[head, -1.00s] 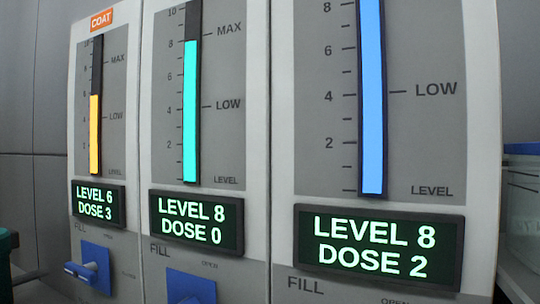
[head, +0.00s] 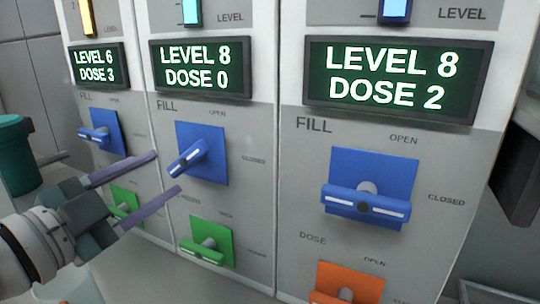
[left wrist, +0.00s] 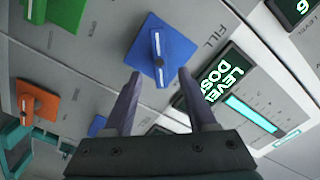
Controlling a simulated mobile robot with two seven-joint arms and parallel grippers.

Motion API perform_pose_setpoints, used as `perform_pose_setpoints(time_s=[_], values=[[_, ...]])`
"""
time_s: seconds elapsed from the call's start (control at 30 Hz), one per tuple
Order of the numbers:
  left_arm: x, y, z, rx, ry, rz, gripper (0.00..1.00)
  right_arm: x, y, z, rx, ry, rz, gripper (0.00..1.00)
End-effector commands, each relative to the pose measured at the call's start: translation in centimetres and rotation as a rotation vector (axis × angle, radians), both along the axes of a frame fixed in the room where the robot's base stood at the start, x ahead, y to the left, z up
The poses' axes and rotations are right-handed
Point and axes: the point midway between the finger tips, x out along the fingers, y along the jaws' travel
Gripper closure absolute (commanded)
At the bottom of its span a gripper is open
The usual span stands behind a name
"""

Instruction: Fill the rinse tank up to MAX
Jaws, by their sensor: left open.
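The middle panel's display (head: 200,69) reads LEVEL 8, DOSE 0; the bottom of its cyan gauge bar (head: 190,10) shows above. Its blue FILL valve (head: 215,140) has a handle tilted diagonally, between the OPEN and CLOSED marks. My left gripper (head: 168,172) is open and empty, its fingertips just in front and left of that valve. In the left wrist view the blue FILL valve (left wrist: 160,55) lies ahead between the open fingers, apart from them. No label naming the rinse tank is readable now. My right gripper is out of view.
The left panel's display (head: 96,66) reads LEVEL 6, DOSE 3; the right one (head: 396,79) reads LEVEL 8, DOSE 2. The right FILL handle (head: 365,205) is horizontal. A green valve (head: 210,243) and an orange valve (head: 345,283) sit lower. A teal container (head: 17,155) stands far left.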

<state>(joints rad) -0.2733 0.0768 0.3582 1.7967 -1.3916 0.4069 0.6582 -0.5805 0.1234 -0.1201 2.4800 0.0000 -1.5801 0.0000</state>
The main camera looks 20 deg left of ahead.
Motion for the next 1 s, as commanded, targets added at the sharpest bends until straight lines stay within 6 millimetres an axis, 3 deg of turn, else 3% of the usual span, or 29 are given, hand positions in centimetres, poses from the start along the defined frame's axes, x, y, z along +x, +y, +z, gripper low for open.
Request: perform_pose_setpoints(time_s=[0.1,0.33,0.5,0.77,1.0], values=[[2.5,-0.2,0.2,-0.001,-0.003,0.0,0.43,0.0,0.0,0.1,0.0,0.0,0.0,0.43],[6.0,-0.5,0.0,-0.001,-0.002,-0.001,0.43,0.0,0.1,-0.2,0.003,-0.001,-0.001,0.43],[7.1,-0.6,0.0,0.0,-0.001,-0.001,0.43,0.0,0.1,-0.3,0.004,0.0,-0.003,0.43],[7.2,-0.6,0.0,0.0,0.001,-0.001,0.43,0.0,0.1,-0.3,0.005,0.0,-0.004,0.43],[7.2,-0.6,0.0,0.0,0.001,-0.001,0.67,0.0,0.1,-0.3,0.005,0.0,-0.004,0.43]])
